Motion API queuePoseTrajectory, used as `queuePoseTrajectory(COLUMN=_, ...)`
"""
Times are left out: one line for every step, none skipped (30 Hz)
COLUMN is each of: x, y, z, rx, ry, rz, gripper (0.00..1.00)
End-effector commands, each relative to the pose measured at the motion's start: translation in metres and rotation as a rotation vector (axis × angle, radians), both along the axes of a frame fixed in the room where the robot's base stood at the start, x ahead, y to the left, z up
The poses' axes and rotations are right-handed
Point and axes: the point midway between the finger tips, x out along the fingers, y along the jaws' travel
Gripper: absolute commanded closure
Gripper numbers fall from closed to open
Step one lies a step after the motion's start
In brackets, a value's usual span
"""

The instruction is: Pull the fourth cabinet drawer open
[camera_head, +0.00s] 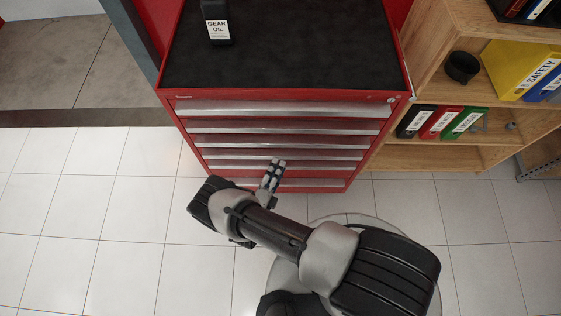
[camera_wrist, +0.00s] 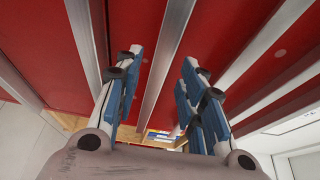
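The red tool cabinet (camera_head: 180,118) stands upright with a stack of red drawers, each with a long silver handle strip. All drawers look closed in the head view. My gripper (camera_head: 275,163) is at the lower half of the drawer fronts, near the middle of their width. In the wrist view my gripper (camera_wrist: 160,68) is open, its blue-padded fingers spread on either side of one silver handle strip (camera_wrist: 165,62). The fingers appear apart from the strip; contact is not clear. Which drawer this strip belongs to is hard to tell, since my arm hides part of the lower fronts.
A black gear oil bottle (camera_head: 216,25) stands on the cabinet's black top (camera_head: 300,50). A wooden shelf (camera_head: 435,155) with binders (camera_head: 440,122) and a black cup-like object (camera_head: 462,67) stands close on the right. Tiled floor (camera_head: 90,215) is clear on the left.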

Motion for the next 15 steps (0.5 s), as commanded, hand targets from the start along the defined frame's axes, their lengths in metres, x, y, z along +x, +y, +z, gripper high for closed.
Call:
queuePoseTrajectory(x=0.007, y=-0.005, z=-0.001, rx=0.0, ry=0.0, rz=-0.005, gripper=0.63)
queuePoseTrajectory(x=0.012, y=-0.007, z=-0.001, rx=0.0, ry=0.0, rz=-0.005, gripper=0.63)
queuePoseTrajectory(x=0.016, y=-0.009, z=-0.001, rx=0.0, ry=-0.001, rz=-0.004, gripper=0.63)
queuePoseTrajectory(x=0.019, y=-0.01, z=-0.001, rx=-0.001, ry=0.0, rz=-0.004, gripper=0.63)
queuePoseTrajectory(x=0.022, y=-0.011, z=-0.001, rx=-0.001, ry=0.0, rz=-0.002, gripper=0.63)
queuePoseTrajectory(x=0.025, y=-0.012, z=0.0, rx=-0.001, ry=0.0, rz=-0.003, gripper=0.63)
queuePoseTrajectory(x=0.027, y=-0.013, z=0.0, rx=-0.001, ry=0.0, rz=-0.002, gripper=0.63)
queuePoseTrajectory(x=0.029, y=-0.013, z=0.0, rx=0.0, ry=-0.001, rz=-0.001, gripper=0.63)
queuePoseTrajectory(x=0.03, y=-0.014, z=0.0, rx=0.0, ry=-0.001, rz=0.0, gripper=0.63)
queuePoseTrajectory(x=0.031, y=-0.014, z=0.0, rx=0.0, ry=-0.001, rz=0.0, gripper=0.63)
queuePoseTrajectory(x=0.031, y=-0.014, z=0.0, rx=-0.001, ry=0.0, rz=0.0, gripper=0.63)
queuePoseTrajectory(x=0.032, y=-0.015, z=0.0, rx=-0.001, ry=0.0, rz=0.0, gripper=0.63)
queuePoseTrajectory(x=0.032, y=-0.015, z=0.0, rx=-0.001, ry=0.0, rz=0.0, gripper=0.63)
queuePoseTrajectory(x=0.032, y=-0.014, z=0.0, rx=-0.001, ry=0.0, rz=0.0, gripper=0.63)
queuePoseTrajectory(x=0.032, y=-0.014, z=0.0, rx=-0.001, ry=0.0, rz=0.001, gripper=0.63)
